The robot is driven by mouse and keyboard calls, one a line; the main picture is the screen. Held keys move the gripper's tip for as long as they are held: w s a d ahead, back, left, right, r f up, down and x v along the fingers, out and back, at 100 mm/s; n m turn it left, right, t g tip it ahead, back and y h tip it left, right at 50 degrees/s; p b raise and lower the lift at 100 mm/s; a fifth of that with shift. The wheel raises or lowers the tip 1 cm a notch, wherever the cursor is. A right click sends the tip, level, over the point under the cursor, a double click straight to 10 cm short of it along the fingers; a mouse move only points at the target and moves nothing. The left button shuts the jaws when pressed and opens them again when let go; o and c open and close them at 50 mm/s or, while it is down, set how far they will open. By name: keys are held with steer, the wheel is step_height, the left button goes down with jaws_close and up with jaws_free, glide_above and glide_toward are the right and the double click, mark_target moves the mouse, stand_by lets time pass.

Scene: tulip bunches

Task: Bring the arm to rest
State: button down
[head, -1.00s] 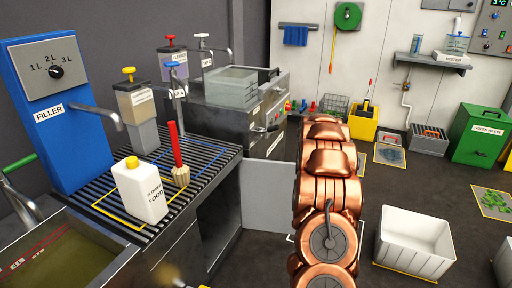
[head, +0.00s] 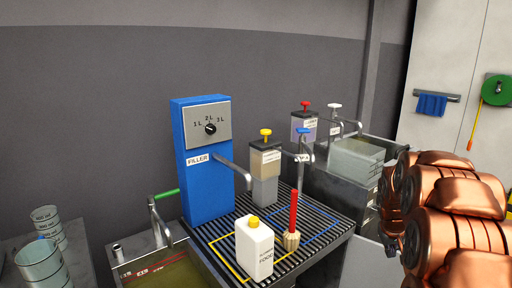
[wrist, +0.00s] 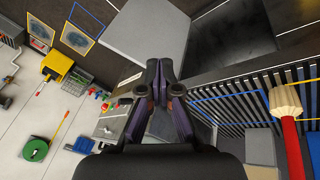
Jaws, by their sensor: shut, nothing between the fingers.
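My gripper (wrist: 160,72) shows in the wrist view, with its two dark fingers together and nothing between them. It hangs in the air near the metal cabinet and the slatted rack. In the head view my copper arm fills the right side, and the gripper itself cannot be made out there.
A slatted rack (head: 224,241) holds a white flower food bottle (head: 254,250) and a red-handled brush (head: 292,222), which is close to my gripper in the wrist view (wrist: 288,120). A blue filler (head: 205,160) and pump dispensers (head: 265,170) stand behind. Measuring cups (head: 42,262) stand at left.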

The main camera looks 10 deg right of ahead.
steer(key=s+a+r+n+g+y+p, duration=0.1)
steer(key=s+a+r+p, duration=0.3)
steer(key=s+a+r, duration=0.4)
steer(key=s+a+r+g+y+p, duration=0.1)
steer(key=s+a+r+p, duration=0.3)
steer(key=a, duration=0.6)
steer(key=s+a+r+n+g+y+p, duration=0.1)
steer(key=s+a+r+p, duration=0.3)
steer(key=s+a, duration=0.45)
steer(key=s+a+r+p, duration=0.1)
steer(key=s+a+r, duration=0.1)
steer(key=s, duration=0.4)
steer(key=s+a+r+g+p, duration=0.1)
steer(key=s+a+r+p, duration=0.1)
steer(key=s+a, duration=0.2)
steer(key=shift+s+r+n+y, duration=0.15)
steer(key=shift+s+n+y, duration=0.15)
steer(key=shift+s, duration=0.6)
steer(key=shift+a, duration=0.25)
